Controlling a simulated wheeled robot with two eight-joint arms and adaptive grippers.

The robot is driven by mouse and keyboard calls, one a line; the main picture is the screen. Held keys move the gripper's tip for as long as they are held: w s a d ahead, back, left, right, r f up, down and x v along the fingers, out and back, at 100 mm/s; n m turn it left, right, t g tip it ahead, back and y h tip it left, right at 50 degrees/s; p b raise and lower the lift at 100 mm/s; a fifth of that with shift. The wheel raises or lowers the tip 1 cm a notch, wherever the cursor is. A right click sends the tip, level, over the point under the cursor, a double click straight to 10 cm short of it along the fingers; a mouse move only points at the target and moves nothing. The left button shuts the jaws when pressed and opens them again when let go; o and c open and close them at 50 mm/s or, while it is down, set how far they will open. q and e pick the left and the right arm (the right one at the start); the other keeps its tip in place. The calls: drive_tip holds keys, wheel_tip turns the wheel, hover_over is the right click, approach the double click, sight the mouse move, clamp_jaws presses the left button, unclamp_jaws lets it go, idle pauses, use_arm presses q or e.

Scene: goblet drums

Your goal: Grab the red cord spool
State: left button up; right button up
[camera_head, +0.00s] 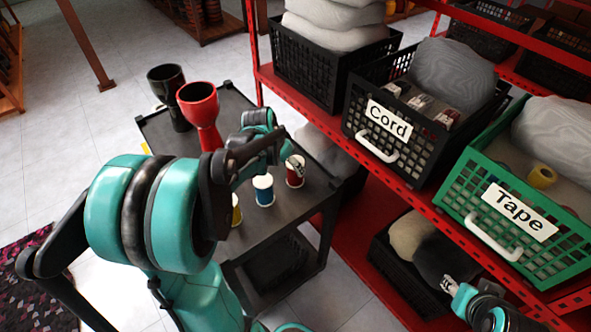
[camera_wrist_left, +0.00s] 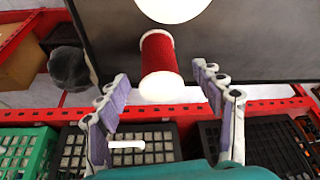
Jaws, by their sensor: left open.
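The red cord spool (camera_head: 295,172), with white ends, stands upright on the black cart near its right edge. My left gripper (camera_head: 284,160) is beside it in the head view, partly overlapping its outline. In the left wrist view, the red spool (camera_wrist_left: 158,60) lies ahead and between the lines of the two spread fingers. My left gripper (camera_wrist_left: 163,88) is open, with nothing between its fingers and visible gaps to the spool. My right gripper (camera_head: 449,285) shows small at the lower right, by the shelf; its jaw state is unclear.
A blue spool (camera_head: 263,190) and a yellow spool (camera_head: 236,212) stand close by on the cart (camera_head: 300,205). A red goblet drum (camera_head: 203,112) and a black one (camera_head: 170,95) stand behind. The red shelf holds a Cord crate (camera_head: 350,118) and a green Tape crate (camera_head: 455,190).

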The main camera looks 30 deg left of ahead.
use_arm(q)
drive_tip(key=b+x, duration=0.1)
drive_tip(key=x, duration=0.1)
drive_tip(key=b+x, duration=0.1)
drive_tip(key=x, duration=0.2)
drive_tip(key=b+x, duration=0.1)
drive_tip(key=x, duration=0.1)
drive_tip(key=shift+w+d+f, duration=0.1)
drive_tip(key=shift+w+d, duration=0.05)
drive_tip(key=shift+w, duration=0.3)
drive_tip(key=shift+s, duration=0.1)
drive_tip(key=shift+c, duration=0.9)
drive_tip(key=c, duration=1.1)
